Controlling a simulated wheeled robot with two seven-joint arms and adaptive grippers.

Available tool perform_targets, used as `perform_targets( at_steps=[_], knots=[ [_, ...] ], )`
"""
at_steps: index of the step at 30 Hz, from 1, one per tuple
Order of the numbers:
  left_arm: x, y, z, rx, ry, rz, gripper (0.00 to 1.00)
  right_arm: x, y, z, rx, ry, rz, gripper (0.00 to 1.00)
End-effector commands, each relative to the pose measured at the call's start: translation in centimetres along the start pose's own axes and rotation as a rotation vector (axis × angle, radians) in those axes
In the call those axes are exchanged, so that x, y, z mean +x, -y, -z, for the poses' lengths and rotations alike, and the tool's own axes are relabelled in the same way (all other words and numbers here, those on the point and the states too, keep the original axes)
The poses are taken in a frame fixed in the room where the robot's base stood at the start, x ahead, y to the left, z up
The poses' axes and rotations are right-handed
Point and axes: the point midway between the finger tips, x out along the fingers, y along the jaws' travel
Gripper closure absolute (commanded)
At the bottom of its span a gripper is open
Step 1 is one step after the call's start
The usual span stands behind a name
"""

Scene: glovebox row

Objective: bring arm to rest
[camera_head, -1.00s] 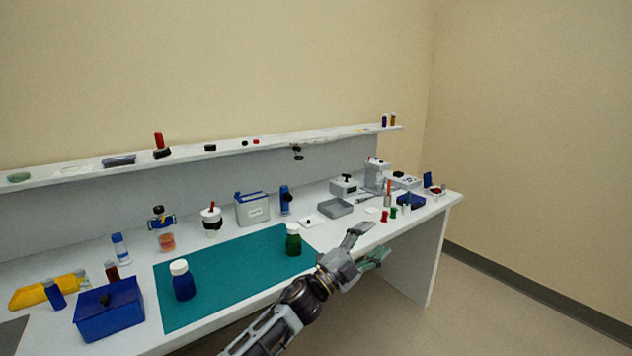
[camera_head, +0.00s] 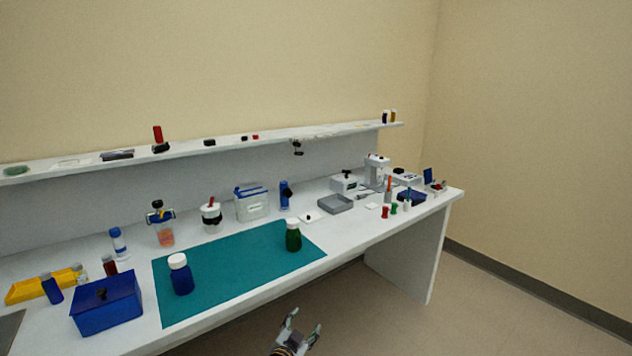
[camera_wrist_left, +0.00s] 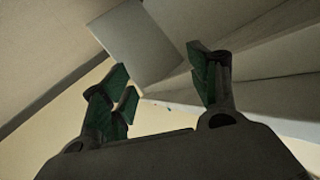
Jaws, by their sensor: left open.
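My left gripper (camera_head: 304,328) is at the bottom edge of the head view, below and in front of the bench's front edge. Its two fingers are spread apart with nothing between them. In the left wrist view the gripper (camera_wrist_left: 165,88) shows green finger pads held wide apart, with the underside and end panel of the bench beyond. The rest of my left arm is out of the head view. My right gripper is not in view.
The white bench (camera_head: 345,245) holds a teal mat (camera_head: 235,265) with a blue bottle (camera_head: 181,275) and a green bottle (camera_head: 293,236). A blue box (camera_head: 107,305) stands at the left. A shelf (camera_head: 330,131) runs behind. Floor in front is clear.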

Motion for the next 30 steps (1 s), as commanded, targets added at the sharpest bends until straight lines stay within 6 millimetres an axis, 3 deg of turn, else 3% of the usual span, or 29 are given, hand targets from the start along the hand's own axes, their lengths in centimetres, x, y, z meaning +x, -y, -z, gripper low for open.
perform_targets(
  at_steps=[3, 11, 18, 24, 30],
  knots=[
    [-1.3, -1.1, -5.4, -0.062, 0.122, -0.012, 0.39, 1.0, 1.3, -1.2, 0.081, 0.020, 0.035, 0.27],
    [-5.7, -3.7, -16.3, -0.187, 0.390, -0.044, 0.39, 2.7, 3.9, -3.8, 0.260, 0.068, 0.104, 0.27],
    [-11.4, -6.7, -25.3, -0.292, 0.631, -0.082, 0.39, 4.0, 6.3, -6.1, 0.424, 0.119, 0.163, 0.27],
    [-17.1, -9.4, -31.6, -0.372, 0.823, -0.119, 0.39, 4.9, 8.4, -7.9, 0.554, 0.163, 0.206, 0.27],
    [-21.5, -11.2, -35.4, -0.427, 0.953, -0.147, 0.39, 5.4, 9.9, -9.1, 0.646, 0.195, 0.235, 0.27]
  ],
)
